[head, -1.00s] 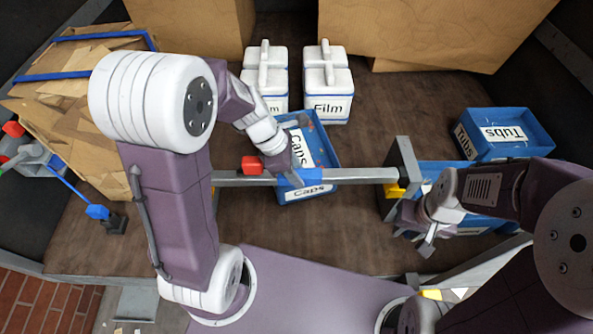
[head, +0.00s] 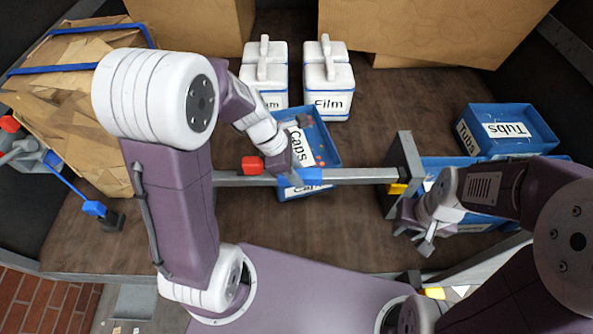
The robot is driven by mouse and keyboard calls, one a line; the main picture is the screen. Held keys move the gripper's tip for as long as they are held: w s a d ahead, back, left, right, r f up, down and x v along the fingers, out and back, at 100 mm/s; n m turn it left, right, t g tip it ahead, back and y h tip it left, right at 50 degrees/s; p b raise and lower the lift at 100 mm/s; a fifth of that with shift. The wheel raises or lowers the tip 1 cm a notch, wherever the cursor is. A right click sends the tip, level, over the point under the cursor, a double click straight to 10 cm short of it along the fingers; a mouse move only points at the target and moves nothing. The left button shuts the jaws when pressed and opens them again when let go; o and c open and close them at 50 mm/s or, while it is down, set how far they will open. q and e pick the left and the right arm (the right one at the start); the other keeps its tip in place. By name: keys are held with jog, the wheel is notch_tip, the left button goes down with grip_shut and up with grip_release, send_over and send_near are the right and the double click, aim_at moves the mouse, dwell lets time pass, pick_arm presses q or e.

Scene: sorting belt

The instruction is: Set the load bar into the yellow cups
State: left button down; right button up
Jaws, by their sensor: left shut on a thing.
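The load bar (head: 350,176) is a long grey bar with a blue band and a red block (head: 253,165). It lies level across the picture above the work surface. My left gripper (head: 297,176) is shut on it at the blue band. One yellow cup (head: 397,188) shows just below the bar's right end, beside a grey upright plate; I cannot tell if they touch. Another yellow piece (head: 434,293) shows lower down on a grey rail. My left arm covers the area around the bar's left end. My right gripper (head: 418,240) is empty, its fingers apart, beside the upright.
A blue Caps bin (head: 328,143) sits behind and under the bar. White Film boxes (head: 328,100) stand at the back. Blue Tubs bins (head: 535,120) are at the right. Strapped cardboard (head: 85,85) is at the left. Brown surface is clear below the bar.

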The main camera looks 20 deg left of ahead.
pick_arm(q)
jog(key=shift+f+b, duration=0.9)
jog(key=shift+f, duration=0.25)
jog(key=c, duration=1.1)
grip_release()
jog(key=shift+c, duration=0.2)
jog(key=shift+o, duration=1.3)
jog(key=shift+s, duration=0.1)
jog(key=v, duration=0.9)
